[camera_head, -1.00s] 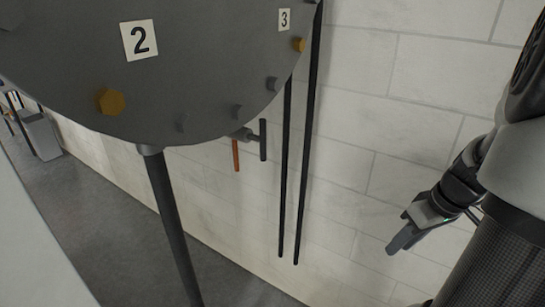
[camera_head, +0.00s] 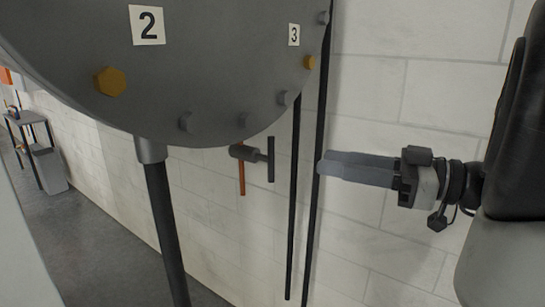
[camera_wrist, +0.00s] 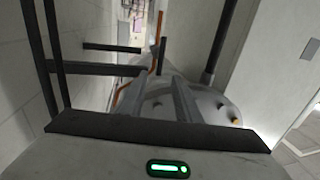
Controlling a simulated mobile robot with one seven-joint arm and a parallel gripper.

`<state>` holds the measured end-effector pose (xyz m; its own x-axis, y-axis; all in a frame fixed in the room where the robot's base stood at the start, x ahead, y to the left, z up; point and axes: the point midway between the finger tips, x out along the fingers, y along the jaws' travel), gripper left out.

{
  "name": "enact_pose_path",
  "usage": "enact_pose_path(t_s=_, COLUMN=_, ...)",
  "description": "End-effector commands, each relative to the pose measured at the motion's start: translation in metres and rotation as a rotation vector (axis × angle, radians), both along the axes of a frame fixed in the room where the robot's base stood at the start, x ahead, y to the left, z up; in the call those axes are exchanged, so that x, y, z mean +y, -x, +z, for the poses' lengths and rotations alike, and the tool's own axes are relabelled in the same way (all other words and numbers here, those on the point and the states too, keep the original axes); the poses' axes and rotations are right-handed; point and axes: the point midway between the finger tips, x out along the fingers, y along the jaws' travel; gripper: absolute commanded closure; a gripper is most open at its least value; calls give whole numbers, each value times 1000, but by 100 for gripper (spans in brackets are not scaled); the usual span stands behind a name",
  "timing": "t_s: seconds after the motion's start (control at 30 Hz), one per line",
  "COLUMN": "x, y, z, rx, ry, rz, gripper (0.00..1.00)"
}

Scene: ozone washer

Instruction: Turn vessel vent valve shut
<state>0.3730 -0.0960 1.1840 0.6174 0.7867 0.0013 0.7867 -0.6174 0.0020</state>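The vessel vent valve (camera_head: 244,152) sits low at the right edge of the grey vessel (camera_head: 215,70). Its dark T-shaped handle (camera_head: 270,159) has an upright crossbar and faces right, towards my gripper (camera_head: 321,164). A thin orange pipe (camera_head: 241,180) hangs below the valve. My gripper points left at about the handle's height, its fingertips apart from the handle in the picture. The fingers lie close together and overlap, so the gap between them is unclear. Nothing shows held. In the wrist view a dark upright bar (camera_wrist: 163,55), perhaps the handle, stands beyond the fingers.
Two thin black vertical pipes (camera_head: 294,200) run along the pale block wall (camera_head: 410,120), between the handle and my fingertips in the head picture; their depth is unclear. A dark leg (camera_head: 165,225) supports the vessel. A small table (camera_head: 28,118) stands far left.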

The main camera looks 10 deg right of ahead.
Motion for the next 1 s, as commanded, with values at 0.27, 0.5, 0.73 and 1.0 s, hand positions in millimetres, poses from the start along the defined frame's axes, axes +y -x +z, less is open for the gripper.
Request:
enact_pose_path(t_s=0.27, x=49, y=-38, z=-1, rx=1, ry=2, rz=1, gripper=70)
enact_pose_path(t_s=0.5, x=76, y=-60, z=-1, rx=2, ry=1, rz=0, gripper=70)
enact_pose_path(t_s=0.73, x=85, y=-67, z=0, rx=2, ry=0, rz=-1, gripper=70)
enact_pose_path(t_s=1.0, x=85, y=-67, z=0, rx=2, ry=0, rz=-1, gripper=80)
